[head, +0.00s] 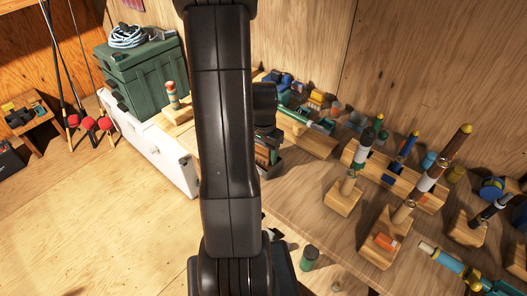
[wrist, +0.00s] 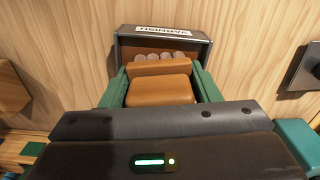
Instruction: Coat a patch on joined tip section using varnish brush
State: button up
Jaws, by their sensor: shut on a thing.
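My gripper (wrist: 160,90) is shut on a smooth orange-brown block-like piece, seemingly the handle of the varnish brush (wrist: 160,88), between its two green fingers. The brush's bristles are hidden. Just beyond it, in the wrist view, is a dark box (wrist: 200,45) with an upside-down VARNISH label and several grey round tops inside. I cannot tell whether the held piece is inside or in front of the box. In the head view my arm hides the gripper. Several upright rod pieces stand in wooden blocks, one of them at the right (head: 430,175); which is the joined tip section I cannot tell.
The bench carries a wooden rack (head: 400,185), a small green jar (head: 309,258) and a teal-and-yellow piece (head: 445,260) near the front right. A green tackle box (head: 145,75) sits on a white chest (head: 160,150) at left. A wooden wall closes the back.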

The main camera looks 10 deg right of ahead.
jog(key=shift+r+p, duration=2.35)
jog(key=shift+r, duration=1.15)
jog(key=shift+f, duration=0.1)
